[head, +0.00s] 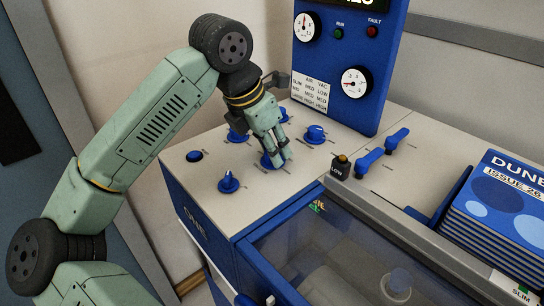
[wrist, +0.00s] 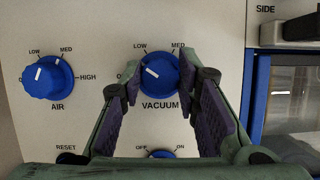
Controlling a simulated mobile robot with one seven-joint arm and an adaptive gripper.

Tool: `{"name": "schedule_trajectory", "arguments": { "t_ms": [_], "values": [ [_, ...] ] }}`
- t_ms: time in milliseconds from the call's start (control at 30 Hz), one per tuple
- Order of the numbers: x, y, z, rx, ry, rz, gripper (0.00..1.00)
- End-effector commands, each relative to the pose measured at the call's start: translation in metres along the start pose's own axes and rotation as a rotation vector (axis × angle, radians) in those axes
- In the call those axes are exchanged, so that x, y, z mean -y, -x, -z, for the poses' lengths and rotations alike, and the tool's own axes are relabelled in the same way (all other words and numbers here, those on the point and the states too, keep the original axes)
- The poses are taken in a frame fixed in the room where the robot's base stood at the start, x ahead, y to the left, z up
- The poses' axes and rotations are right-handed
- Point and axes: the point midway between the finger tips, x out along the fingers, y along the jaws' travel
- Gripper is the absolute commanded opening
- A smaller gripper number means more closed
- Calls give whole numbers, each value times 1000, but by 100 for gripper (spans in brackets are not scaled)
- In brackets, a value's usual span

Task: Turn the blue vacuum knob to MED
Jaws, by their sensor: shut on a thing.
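The blue vacuum knob (wrist: 160,72) is in the middle of the wrist view, above its VACUUM label. Its white pointer line slants up and left, on the LOW side of the dial. The LOW and MED marks show above it; the HIGH mark is hidden behind the right finger. My gripper (wrist: 160,84) has one purple-padded finger on each side of the knob and is shut on it. In the head view my gripper (head: 277,157) reaches down over the vacuum knob (head: 267,163), which it partly covers.
The blue air knob (wrist: 47,77) is left of the vacuum knob. Other blue knobs (head: 228,182) (head: 315,134) stand close around my gripper. A blue gauge panel (head: 335,60) rises behind. Two blue levers (head: 370,160) and a magazine stack (head: 510,190) are to the right.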

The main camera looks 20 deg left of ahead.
Motion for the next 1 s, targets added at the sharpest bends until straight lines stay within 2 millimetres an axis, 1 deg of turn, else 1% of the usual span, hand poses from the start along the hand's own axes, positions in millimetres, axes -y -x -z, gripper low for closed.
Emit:
{"name": "schedule_trajectory", "arguments": {
  "t_ms": [33,1000],
  "values": [
    [0,-2,0,2,-40,18,1],
    [-2,2,-3,-2,-891,371,1]
  ]
}}
